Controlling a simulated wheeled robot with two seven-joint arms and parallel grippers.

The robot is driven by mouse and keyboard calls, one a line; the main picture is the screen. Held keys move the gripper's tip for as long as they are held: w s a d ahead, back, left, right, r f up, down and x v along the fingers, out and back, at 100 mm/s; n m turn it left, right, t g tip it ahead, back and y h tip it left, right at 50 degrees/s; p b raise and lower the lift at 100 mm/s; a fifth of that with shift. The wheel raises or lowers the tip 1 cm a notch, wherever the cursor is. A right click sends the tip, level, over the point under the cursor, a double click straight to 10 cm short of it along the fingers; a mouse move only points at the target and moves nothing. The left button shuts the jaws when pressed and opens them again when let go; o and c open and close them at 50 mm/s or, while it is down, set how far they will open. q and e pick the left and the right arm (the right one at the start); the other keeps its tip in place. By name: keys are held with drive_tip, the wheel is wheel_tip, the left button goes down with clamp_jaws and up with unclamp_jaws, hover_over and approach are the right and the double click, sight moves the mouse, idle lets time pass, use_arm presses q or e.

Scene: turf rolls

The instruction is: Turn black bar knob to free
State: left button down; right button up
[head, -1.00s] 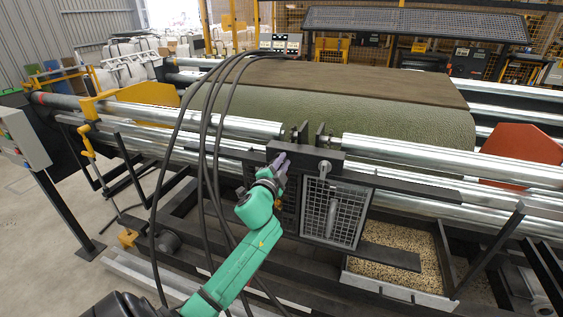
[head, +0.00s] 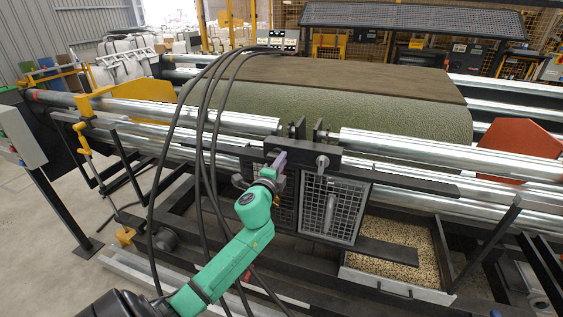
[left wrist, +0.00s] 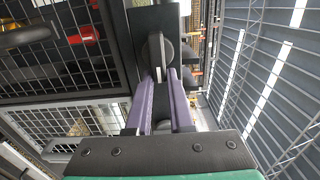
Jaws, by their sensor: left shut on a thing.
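The black bar knob (left wrist: 157,48) shows in the left wrist view, on a dark plate (left wrist: 153,20). My left gripper (left wrist: 160,72) has its two purple fingers closed on the knob's bar, one on each side. In the head view my left gripper (head: 279,160) reaches the dark block of the machine, left of the mesh guard, and hides the knob. I cannot read any marking at the knob. My right gripper is in neither view.
A large green turf roll (head: 400,122) lies behind shiny steel rollers (head: 440,153). Black hoses (head: 206,120) hang close to my left arm. A mesh guard (head: 338,208) stands right of the gripper, above a tray of grain-like bits (head: 400,255).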

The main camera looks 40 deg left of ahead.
use_arm(q)
drive_tip(key=shift+f, duration=0.1)
drive_tip(key=c, duration=0.8)
unclamp_jaws()
drive_tip(key=b+v, duration=0.2)
drive_tip(key=v, duration=1.2)
drive_tip(key=shift+s, duration=0.3)
drive_tip(key=shift+d, duration=0.1)
